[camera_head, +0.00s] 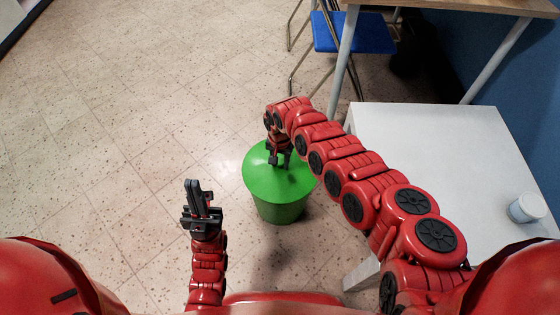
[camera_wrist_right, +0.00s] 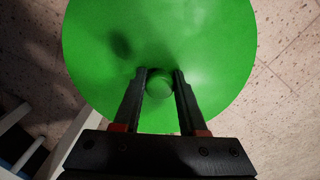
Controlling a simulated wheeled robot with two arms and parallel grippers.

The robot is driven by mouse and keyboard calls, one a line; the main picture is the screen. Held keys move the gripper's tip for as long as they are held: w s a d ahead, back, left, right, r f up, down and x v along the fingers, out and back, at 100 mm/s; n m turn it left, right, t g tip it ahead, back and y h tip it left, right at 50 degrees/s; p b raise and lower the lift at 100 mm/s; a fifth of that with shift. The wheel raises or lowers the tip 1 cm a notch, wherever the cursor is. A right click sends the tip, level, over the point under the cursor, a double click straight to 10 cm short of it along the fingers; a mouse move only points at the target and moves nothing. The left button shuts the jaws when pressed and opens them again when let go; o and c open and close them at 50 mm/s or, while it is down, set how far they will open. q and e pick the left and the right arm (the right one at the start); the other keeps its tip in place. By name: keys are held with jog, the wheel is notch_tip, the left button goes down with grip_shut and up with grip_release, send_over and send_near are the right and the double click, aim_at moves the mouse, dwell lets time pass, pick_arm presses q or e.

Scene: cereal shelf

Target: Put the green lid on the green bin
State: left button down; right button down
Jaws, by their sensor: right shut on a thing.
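The green lid (camera_head: 262,182) is a round disc right over the green bin (camera_head: 280,212) on the floor in the head view. Only the bin's side shows below the lid, and its opening is hidden. I cannot tell whether the lid rests on the rim or hangs just above it. My right gripper (camera_head: 280,163) is shut on the lid's round knob; the lid (camera_wrist_right: 160,35), the knob and the fingers (camera_wrist_right: 160,84) also show in the right wrist view. My left gripper (camera_head: 201,186) is in the air left of the bin, apart from it; its finger gap is unclear.
A white table (camera_head: 450,150) stands to the right, with a white cup (camera_head: 527,208) on it. A wooden-topped table (camera_head: 480,6) and a blue chair (camera_head: 355,35) are at the back. The tiled floor to the left is clear.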

jog(key=shift+f+b, duration=0.35)
jog(key=shift+f, duration=0.2)
jog(key=shift+c, duration=1.9)
grip_release()
jog(key=shift+r, duration=0.1)
notch_tip(320, 180, up, 8)
jog(key=p, duration=0.4)
jog(key=shift+p, duration=0.35)
notch_tip(320, 180, up, 9)
jog(key=p, duration=0.2)
jog(key=shift+r+p, duration=0.15)
jog(key=shift+p, duration=0.15)
